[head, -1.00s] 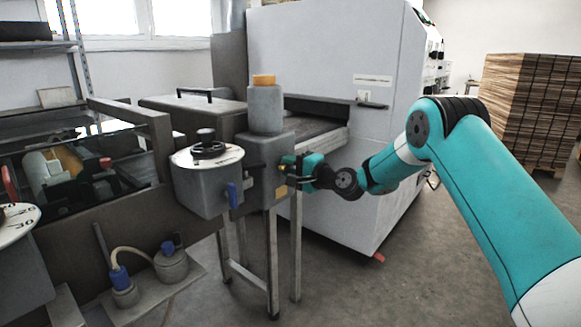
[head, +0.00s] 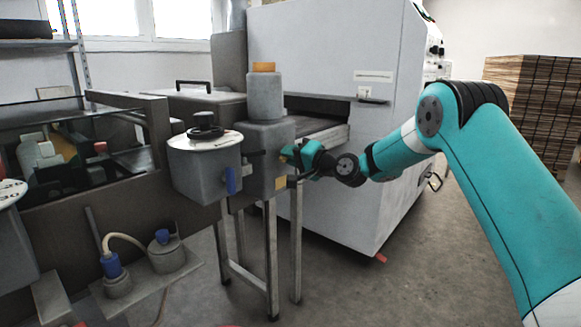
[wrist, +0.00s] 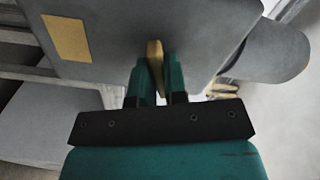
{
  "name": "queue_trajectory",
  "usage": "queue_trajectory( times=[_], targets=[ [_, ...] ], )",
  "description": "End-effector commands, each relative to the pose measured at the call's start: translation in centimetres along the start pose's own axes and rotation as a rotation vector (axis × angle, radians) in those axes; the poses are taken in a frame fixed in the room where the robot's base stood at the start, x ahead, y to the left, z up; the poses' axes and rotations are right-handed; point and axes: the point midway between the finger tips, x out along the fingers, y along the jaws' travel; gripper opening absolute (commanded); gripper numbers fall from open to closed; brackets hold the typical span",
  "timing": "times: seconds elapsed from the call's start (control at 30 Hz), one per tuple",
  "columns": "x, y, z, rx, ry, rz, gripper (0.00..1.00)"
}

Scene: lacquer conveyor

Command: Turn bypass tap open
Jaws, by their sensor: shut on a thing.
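A tap with a yellow-tan handle (wrist: 155,62) sits on the side of the grey box (head: 262,160) under the grey bottle. In the wrist view the handle stands between my two fingers. My gripper (wrist: 160,78) is shut on it. In the head view my gripper (head: 291,156) is at the right side of the grey box, and only a little yellow shows at its tips. The fingers hide most of the tap, and I cannot tell its turn position.
A gauge box (head: 205,165) with a blue lever (head: 231,181) stands left of the grey box. A grey bottle (head: 264,97) with an orange cap rises above. A large white machine (head: 330,50) stands behind. Floor to the right is clear up to stacked boards (head: 535,105).

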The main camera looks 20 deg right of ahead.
Motion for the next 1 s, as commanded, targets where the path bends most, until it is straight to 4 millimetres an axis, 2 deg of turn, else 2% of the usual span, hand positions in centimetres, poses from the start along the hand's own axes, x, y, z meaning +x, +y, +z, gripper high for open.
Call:
queue_trajectory(
  times=[0.07, 1.0],
  targets=[
    [-0.01, 0.63, 0.29, -0.074, 0.0, -0.001, 0.0],
    [-0.02, 0.56, 0.24, -0.941, -0.001, 0.0, 0.0]
  ],
)
